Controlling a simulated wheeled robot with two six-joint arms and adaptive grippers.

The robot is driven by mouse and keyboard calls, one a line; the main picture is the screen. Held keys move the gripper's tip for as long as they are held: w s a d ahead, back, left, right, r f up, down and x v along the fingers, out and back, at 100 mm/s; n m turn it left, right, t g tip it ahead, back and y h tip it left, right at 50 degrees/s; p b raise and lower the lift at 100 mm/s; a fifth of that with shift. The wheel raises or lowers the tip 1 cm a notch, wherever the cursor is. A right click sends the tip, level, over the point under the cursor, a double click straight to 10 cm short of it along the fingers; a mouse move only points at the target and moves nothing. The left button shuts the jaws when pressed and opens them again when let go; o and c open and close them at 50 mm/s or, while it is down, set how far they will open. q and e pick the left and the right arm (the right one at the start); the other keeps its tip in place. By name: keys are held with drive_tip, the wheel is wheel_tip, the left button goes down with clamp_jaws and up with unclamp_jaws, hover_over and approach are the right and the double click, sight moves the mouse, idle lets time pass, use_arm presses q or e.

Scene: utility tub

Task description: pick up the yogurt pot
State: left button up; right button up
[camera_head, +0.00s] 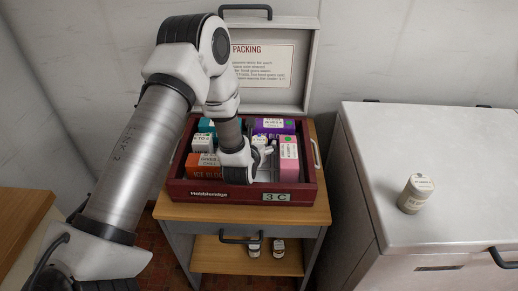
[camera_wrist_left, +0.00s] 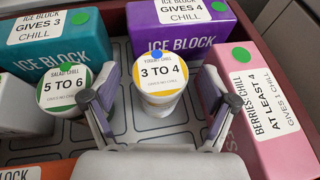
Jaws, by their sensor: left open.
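The yogurt pot (camera_wrist_left: 160,88) stands upright in the tub, with a white lid label reading "3 TO 4", a yellow ring and a blue dot. In the head view it is mostly hidden by my gripper and arm. My left gripper (camera_head: 265,152) reaches down into the tub. In the left wrist view my left gripper (camera_wrist_left: 159,100) is open, with a finger on either side of the pot and gaps between. A salad pot (camera_wrist_left: 64,90) labelled "5 TO 6" stands close beside the left finger. My right gripper is not in view.
The dark red tub (camera_head: 232,195) stands on a wooden-topped cart (camera_head: 170,211), its lid raised behind. Teal and purple (camera_wrist_left: 178,35) ice blocks, an orange block (camera_head: 205,171) and a pink berries box (camera_wrist_left: 262,110) surround the pots. Another pot (camera_head: 415,194) stands on the white chest at right.

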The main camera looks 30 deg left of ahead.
use_arm(q)
drive_tip(key=c, duration=1.4)
drive_tip(key=shift+s, duration=0.1)
